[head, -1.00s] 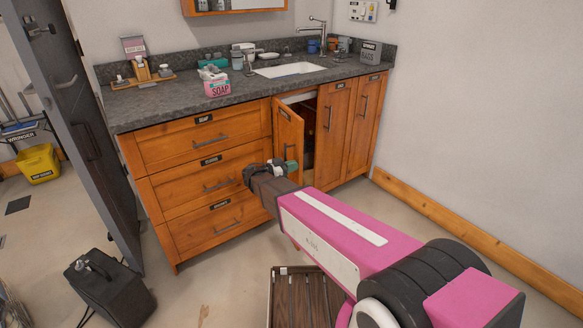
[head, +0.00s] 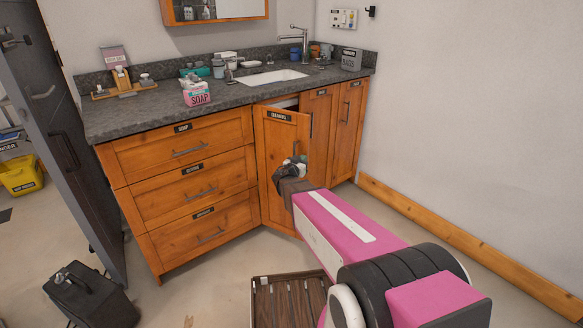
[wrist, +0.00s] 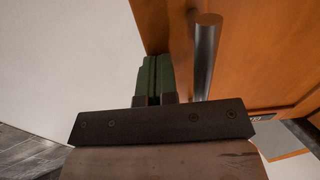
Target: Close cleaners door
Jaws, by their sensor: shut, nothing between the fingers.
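The cleaners door (head: 272,148) is an orange wooden cabinet door under the counter, with a dark label near its top. It stands slightly ajar, with a gap showing above its top edge. My gripper (head: 300,160) is in front of the door's right part, close to its handle. In the wrist view, the green fingers of my gripper (wrist: 153,78) are pressed together with nothing between them. They are beside the dark bar handle (wrist: 206,55) and close to the door face (wrist: 262,50). I cannot tell whether the fingertips touch the door.
Several drawers (head: 188,145) are left of the door, and shut cabinet doors (head: 348,125) are right of it. The grey counter (head: 140,112) above holds a soap box (head: 196,94) and a sink (head: 272,77). A dark case (head: 92,297) stands on the floor at left.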

